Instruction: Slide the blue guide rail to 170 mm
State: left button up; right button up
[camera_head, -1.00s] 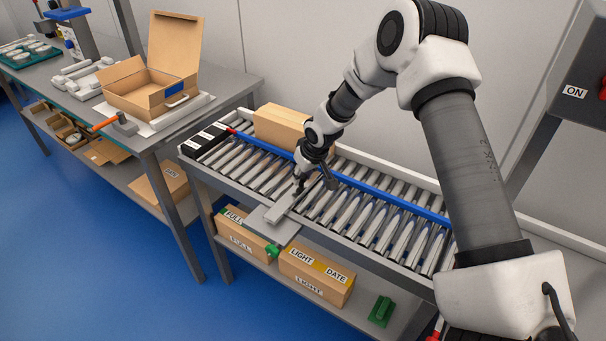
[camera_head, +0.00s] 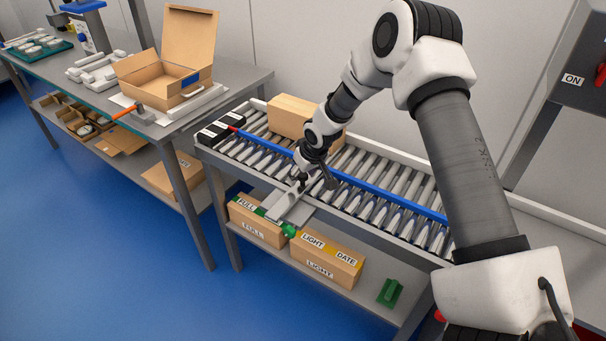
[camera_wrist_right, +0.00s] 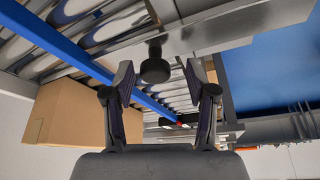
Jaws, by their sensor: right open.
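The blue guide rail (camera_head: 385,194) runs lengthwise above the rollers of the conveyor (camera_head: 262,158); it also shows in the right wrist view (camera_wrist_right: 55,40). A black block with white labels (camera_head: 216,131) sits at the conveyor's left end, by a small red tip (camera_head: 233,128). The labels are too small to read. My right gripper (camera_head: 307,185) is at the conveyor's front edge, near a flat grey plate (camera_head: 291,207). In the wrist view my right gripper (camera_wrist_right: 161,78) is open, with a black round knob (camera_wrist_right: 155,66) between its fingertips. Gaps show on both sides. My left gripper is out of view.
A cardboard box (camera_head: 292,115) stands on the rollers behind the rail. Labelled cartons (camera_head: 326,262) and a green part (camera_head: 390,292) lie on the shelf below. A bench with an open carton (camera_head: 150,88) stands left. Blue floor in front is clear.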

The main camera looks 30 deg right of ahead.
aim_at(311, 200)
jog(key=shift+a, duration=0.15)
jog(key=shift+r, duration=0.25)
jog(key=v, duration=1.1)
jog(key=shift+r, duration=0.25)
jog(key=shift+s, duration=0.2)
